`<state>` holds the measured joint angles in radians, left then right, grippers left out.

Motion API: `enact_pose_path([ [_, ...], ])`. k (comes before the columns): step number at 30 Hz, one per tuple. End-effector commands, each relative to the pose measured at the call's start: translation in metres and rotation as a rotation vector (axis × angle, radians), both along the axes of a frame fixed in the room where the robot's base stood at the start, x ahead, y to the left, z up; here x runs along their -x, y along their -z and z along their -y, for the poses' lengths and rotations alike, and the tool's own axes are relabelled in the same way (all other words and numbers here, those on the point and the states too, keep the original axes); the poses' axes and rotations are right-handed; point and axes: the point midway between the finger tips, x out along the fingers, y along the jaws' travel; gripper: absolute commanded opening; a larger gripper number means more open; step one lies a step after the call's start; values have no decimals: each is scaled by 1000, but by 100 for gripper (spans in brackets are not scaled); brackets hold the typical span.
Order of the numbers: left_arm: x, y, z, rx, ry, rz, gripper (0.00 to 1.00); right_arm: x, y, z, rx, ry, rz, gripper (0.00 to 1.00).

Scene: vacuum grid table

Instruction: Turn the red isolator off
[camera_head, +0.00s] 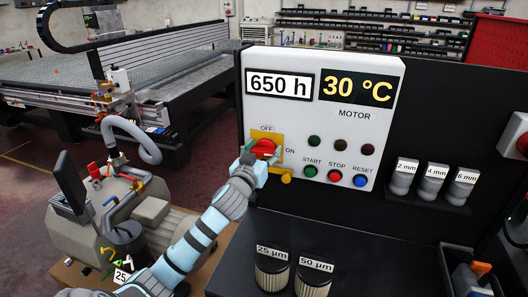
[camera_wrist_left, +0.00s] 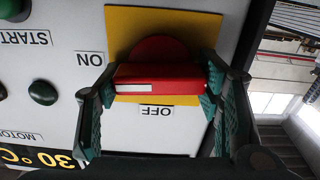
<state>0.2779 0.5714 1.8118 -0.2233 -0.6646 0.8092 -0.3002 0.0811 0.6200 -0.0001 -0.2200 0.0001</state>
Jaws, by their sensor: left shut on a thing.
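The red isolator (camera_head: 264,147) is a rotary handle on a yellow plate (camera_head: 277,138) at the lower left of the white control panel. OFF is printed above it and ON to its right. In the left wrist view, which is upside down, the red handle (camera_wrist_left: 170,72) lies level, its white stripe on the side towards the ON label. My left gripper (camera_head: 254,164) reaches it from below. In the wrist view the left gripper (camera_wrist_left: 158,82) is shut on the handle, one green-padded finger at each end. My right gripper is not in view.
Start (camera_head: 312,143), stop (camera_head: 337,177) and reset (camera_head: 361,181) controls sit right of the isolator; the start point marks a dark green lamp above. A red emergency button (camera_head: 522,145) is far right. Labelled filters (camera_head: 272,275) stand below. A pump (camera_head: 150,210) is left of my arm.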

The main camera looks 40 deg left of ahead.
Motion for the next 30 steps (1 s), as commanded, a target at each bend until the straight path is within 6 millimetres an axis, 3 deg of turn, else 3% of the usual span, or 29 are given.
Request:
enact_pose_path([
  [30,1,4,-4,845,-1,297,32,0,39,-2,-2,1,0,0],
])
